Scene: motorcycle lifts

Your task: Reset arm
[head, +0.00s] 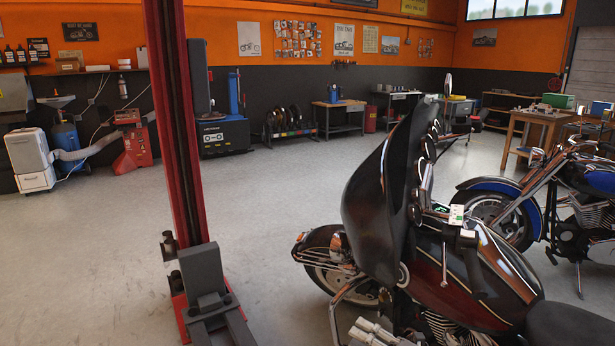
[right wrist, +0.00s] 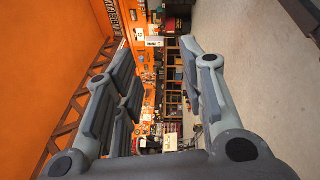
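The right wrist view shows my right gripper (right wrist: 160,72) with its grey fingers spread wide apart. Nothing is between the fingers; only the distant workshop shows through the gap. In the head view I cannot clearly make out my right gripper against the motorcycle parts at the lower middle. My left gripper is in neither view. The task names no object besides the arm.
A red lift post (head: 176,120) stands close at left. A dark red motorcycle (head: 375,205) fills the lower right, with a blue one (head: 590,180) behind. A wooden workbench (head: 530,125) is at right. Grey floor (head: 90,265) is clear at left.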

